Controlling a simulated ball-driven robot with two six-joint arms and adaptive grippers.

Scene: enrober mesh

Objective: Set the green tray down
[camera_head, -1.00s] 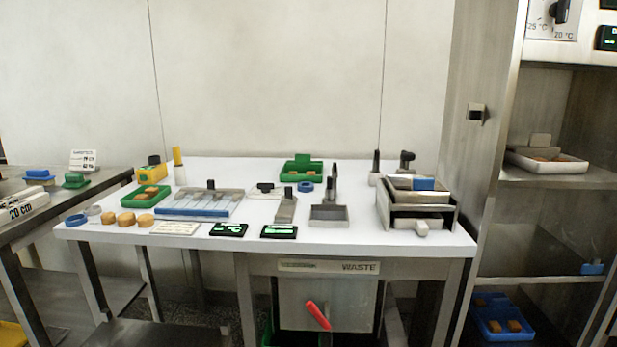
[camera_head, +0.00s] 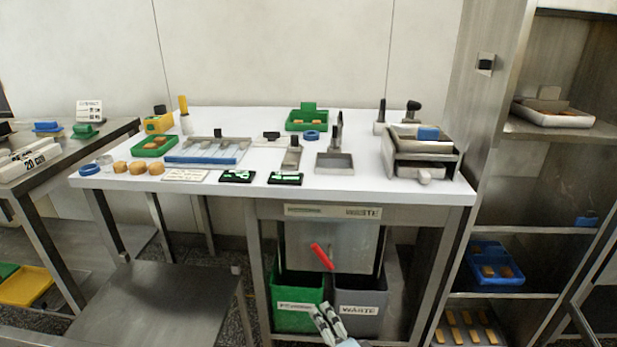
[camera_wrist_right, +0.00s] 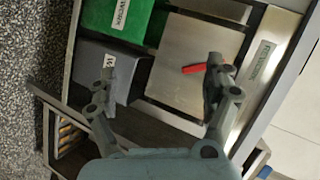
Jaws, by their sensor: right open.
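Two green trays stand on the white-topped table (camera_head: 260,183). One green tray (camera_head: 154,146) is at the left of the table and holds brownish pieces. The other green tray (camera_head: 306,125) is at the back, with brownish pieces and an upright green tab. I cannot tell which one the task names. My right gripper (camera_head: 327,322) is low in front of the table, by the bins and far from both trays. In the right wrist view my right gripper (camera_wrist_right: 155,88) is open, with nothing between its fingers. My left gripper is not in view.
Under the table are a green bin (camera_head: 297,310), a grey waste bin (camera_head: 360,312) and a panel with a red handle (camera_head: 322,257). A low steel bench (camera_head: 150,300) stands front left. Shelves at right hold a blue tray (camera_head: 493,265).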

